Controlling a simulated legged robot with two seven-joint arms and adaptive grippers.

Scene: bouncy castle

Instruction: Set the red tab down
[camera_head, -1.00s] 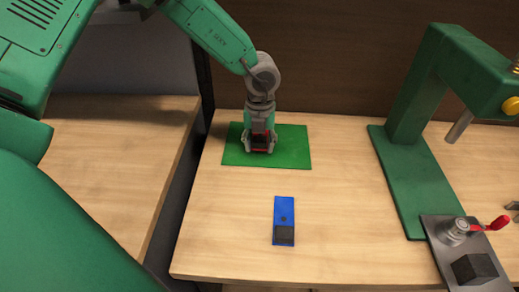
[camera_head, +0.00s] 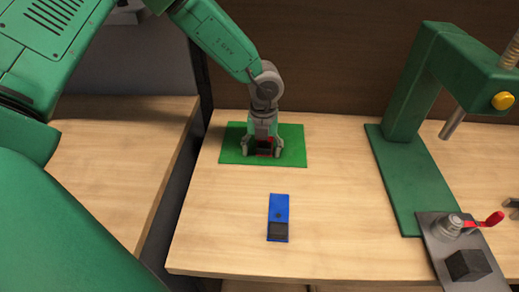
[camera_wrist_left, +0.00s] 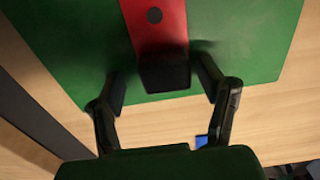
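The red tab (camera_wrist_left: 158,28) lies on the green mat (camera_head: 232,143). It has a dark hole and a dark block at its near end, and it also shows in the head view (camera_head: 265,143). My left gripper (camera_head: 261,154) is over the mat with its fingers spread on either side of the block. In the left wrist view a gap shows between each finger and the block, so the gripper (camera_wrist_left: 163,88) is open and not holding it. My right gripper does not show.
A blue tab (camera_head: 279,208) with a dark block lies in front of the mat on the wooden table (camera_head: 340,200). A green press (camera_head: 410,170) stands at the right, with a grey plate (camera_head: 443,255) bearing a red-handled clamp and dark block. The table between is clear.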

